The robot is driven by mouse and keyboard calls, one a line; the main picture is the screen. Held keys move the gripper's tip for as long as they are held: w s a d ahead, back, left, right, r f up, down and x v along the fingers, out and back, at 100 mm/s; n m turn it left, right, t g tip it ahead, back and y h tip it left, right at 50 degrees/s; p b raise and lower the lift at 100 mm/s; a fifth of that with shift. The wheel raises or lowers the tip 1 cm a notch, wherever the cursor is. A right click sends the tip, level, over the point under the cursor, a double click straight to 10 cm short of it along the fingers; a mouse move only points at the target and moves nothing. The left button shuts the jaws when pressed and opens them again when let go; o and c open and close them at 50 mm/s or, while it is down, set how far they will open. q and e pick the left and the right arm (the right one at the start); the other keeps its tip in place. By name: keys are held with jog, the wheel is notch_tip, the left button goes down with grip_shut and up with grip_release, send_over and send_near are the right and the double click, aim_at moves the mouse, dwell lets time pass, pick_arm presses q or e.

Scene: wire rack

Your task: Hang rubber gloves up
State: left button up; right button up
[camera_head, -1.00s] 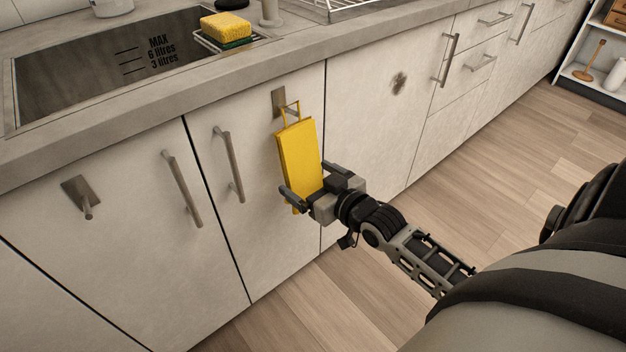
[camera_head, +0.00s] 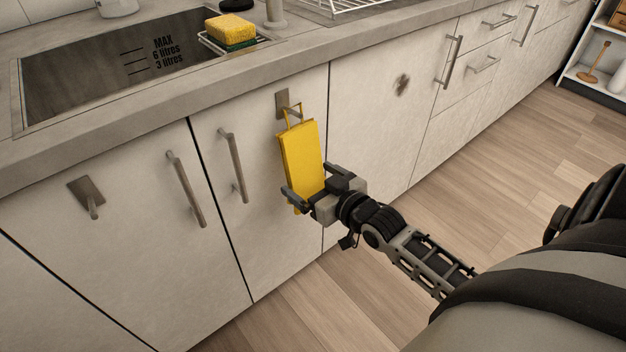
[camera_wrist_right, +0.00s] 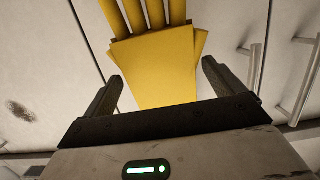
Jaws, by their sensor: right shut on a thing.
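The yellow rubber gloves (camera_head: 303,152) hang flat against the cabinet door, with a yellow loop (camera_head: 293,113) at their top. The loop is at a metal wall hook (camera_head: 283,104); I cannot tell whether it is fully around the peg. My right gripper (camera_head: 288,200) is at the lower part of the gloves, its fingers on either side, shut on them. In the right wrist view the gloves (camera_wrist_right: 155,62) lie between the two fingers (camera_wrist_right: 160,85), with the glove fingers at the top edge. My left gripper is not in view.
A second, empty hook (camera_head: 88,196) is on the left door. Bar handles (camera_head: 233,166) stick out left of the gloves. The counter above holds a sink (camera_head: 90,75) and a yellow sponge (camera_head: 230,27). The floor (camera_head: 480,190) to the right is clear.

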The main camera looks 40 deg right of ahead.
jog(key=shift+w+f, duration=0.15)
jog(key=shift+f, duration=0.05)
jog(key=shift+r, duration=0.1)
jog(key=shift+p, duration=0.45)
dwell(0.5)
jog(key=o, duration=0.9)
jog(key=shift+o, duration=0.2)
